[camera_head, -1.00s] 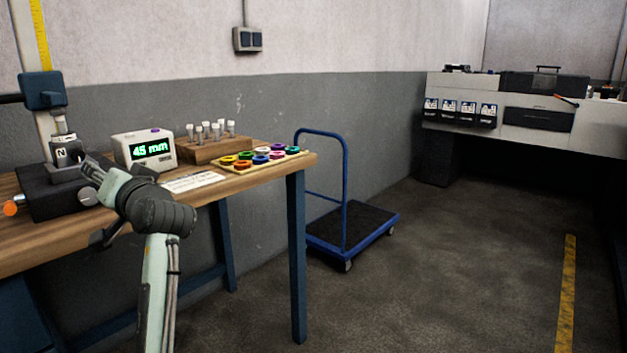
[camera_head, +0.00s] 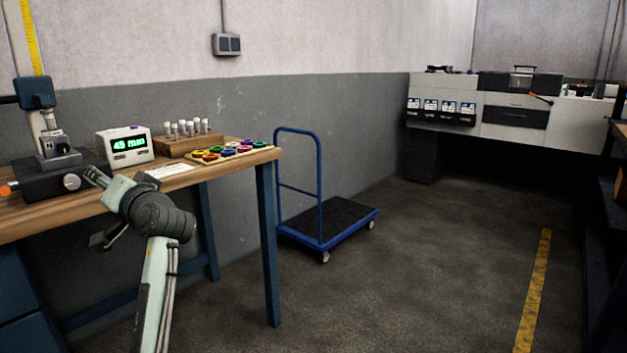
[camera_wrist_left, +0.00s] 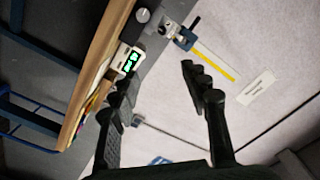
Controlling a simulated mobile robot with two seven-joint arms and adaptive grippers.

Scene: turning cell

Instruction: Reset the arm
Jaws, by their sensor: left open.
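My left arm (camera_head: 155,265) rises from the bottom of the head view. Its left gripper (camera_head: 97,177) is by the front edge of the wooden bench, close to the dark base of the measuring stand (camera_head: 45,180). In the left wrist view the two black fingers (camera_wrist_left: 163,95) stand wide apart with nothing between them. Beyond them that view shows the bench edge, the display and the wall, all tilted. My right gripper is in neither view.
On the bench (camera_head: 90,207) are a display (camera_head: 125,146) reading 45 mm, a wooden block (camera_head: 190,145) with several pins, and a tray of coloured rings (camera_head: 274,147). A blue cart (camera_head: 318,243) stands beyond the bench. Floor to the right is open, with a yellow line (camera_head: 533,290).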

